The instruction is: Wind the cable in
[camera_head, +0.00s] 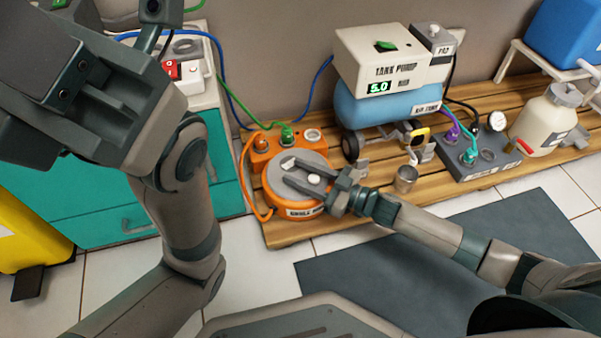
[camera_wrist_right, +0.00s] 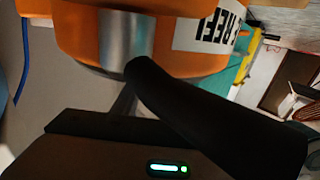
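The orange cable reel (camera_head: 290,203) with a grey round top sits on the wooden pallet at the centre of the head view. Its orange cable (camera_head: 243,178) loops along its left side, up to an orange socket box (camera_head: 262,157). My right gripper (camera_head: 287,173) reaches over the reel's top from the right; its two fingers are apart, with a small pale knob (camera_head: 314,179) visible between them. Contact with the knob cannot be told. The right wrist view shows the reel's orange side (camera_wrist_right: 150,55) and label close up, with a dark finger below. My left gripper (camera_head: 153,20) is raised at upper left, partly cut off.
A tank pump (camera_head: 392,58) on a blue air tank (camera_head: 385,105) stands behind the reel. A metal cup (camera_head: 405,180), a grey connector block (camera_head: 480,160) and a cream bottle (camera_head: 548,122) are to the right. A teal cabinet (camera_head: 90,210) stands left. A dark mat (camera_head: 430,250) lies in front.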

